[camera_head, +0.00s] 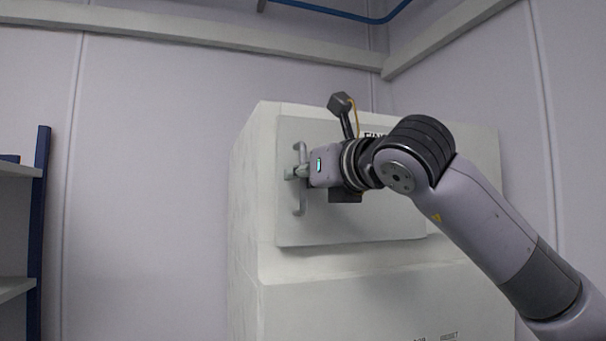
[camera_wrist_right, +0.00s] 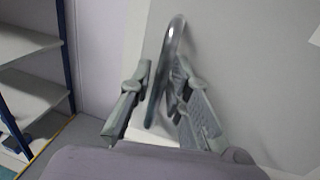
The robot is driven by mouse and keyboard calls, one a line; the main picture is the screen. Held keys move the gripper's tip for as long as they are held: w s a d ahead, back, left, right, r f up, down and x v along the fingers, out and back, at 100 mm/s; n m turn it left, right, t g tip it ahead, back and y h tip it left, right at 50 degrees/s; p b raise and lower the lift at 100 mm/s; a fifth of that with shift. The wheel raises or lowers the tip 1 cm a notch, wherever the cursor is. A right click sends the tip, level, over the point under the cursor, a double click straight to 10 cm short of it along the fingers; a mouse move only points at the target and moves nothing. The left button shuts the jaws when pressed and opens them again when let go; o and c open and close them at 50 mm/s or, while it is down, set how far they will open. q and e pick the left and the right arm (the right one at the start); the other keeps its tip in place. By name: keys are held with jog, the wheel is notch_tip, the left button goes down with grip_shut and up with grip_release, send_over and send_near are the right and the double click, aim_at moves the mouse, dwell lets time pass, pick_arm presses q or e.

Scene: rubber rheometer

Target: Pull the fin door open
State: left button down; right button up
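The fin door (camera_head: 350,225) is a pale panel on the upper front of a white machine (camera_head: 250,240). I cannot tell whether it stands ajar. Its grey bow-shaped handle (camera_head: 300,207) is upright near the door's left edge. My right gripper (camera_head: 297,172) is at the middle of the handle. In the right wrist view, the handle (camera_wrist_right: 172,45) passes between the two fingers of my right gripper (camera_wrist_right: 163,72). A narrow gap shows beside the left finger; contact at the right finger is unclear. My left gripper is not in view.
A blue-posted shelf rack (camera_head: 40,230) stands at the far left and also shows in the right wrist view (camera_wrist_right: 68,50). The wall between rack and machine is bare. A beam (camera_head: 200,36) runs along the wall above. My right arm covers part of the door and its lettering.

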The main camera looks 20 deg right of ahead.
grip_shut()
dwell(0.4)
jog(key=shift+s, duration=0.15)
